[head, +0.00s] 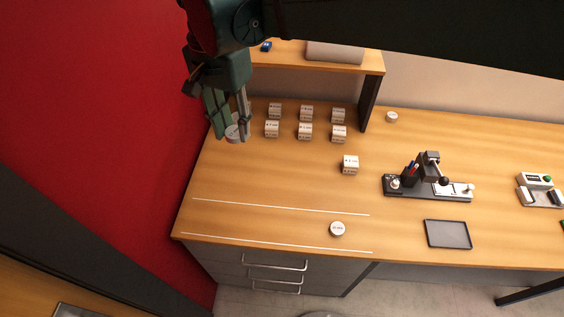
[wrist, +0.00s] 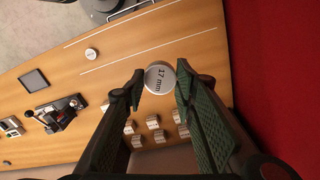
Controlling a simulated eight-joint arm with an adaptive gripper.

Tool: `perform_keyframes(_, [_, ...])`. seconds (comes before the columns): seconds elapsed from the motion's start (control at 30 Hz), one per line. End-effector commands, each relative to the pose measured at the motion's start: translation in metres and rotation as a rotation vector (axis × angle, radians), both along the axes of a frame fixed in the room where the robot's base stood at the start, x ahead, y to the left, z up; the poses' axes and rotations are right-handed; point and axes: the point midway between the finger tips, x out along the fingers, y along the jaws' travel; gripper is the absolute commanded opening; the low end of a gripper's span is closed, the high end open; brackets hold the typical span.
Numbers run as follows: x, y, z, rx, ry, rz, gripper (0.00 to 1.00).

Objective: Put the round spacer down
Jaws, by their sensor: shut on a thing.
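My gripper (head: 231,131) is shut on a round white spacer (wrist: 160,78) with "17 mm" on its face. In the wrist view the spacer sits between the two fingertips (wrist: 158,83). In the head view the held spacer (head: 233,132) shows at the fingertips, over the left end of the wooden desk (head: 260,215). I cannot tell how high above the desk it is. Another round white spacer (head: 337,229) lies between two white lines near the front edge; it also shows in the wrist view (wrist: 91,53). A further round white piece (head: 391,117) lies at the back.
Several labelled white blocks (head: 305,130) stand in rows right of my gripper, with one block (head: 350,164) apart. A dark fixture with pens (head: 428,184), a grey tray (head: 447,234) and a small device (head: 540,189) are further right. The left front desk is clear. A red wall (head: 100,120) is left.

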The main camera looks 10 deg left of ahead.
Motion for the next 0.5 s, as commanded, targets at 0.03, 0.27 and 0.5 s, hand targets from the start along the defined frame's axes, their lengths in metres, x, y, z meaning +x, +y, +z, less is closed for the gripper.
perform_keyframes(0.03, [-0.011, 0.004, -0.001, 0.000, 0.000, 0.020, 0.15])
perform_keyframes(0.27, [-0.043, 0.015, -0.004, 0.000, 0.000, 0.085, 0.15])
perform_keyframes(0.5, [-0.054, 0.019, -0.026, 0.000, 0.000, 0.108, 0.15])
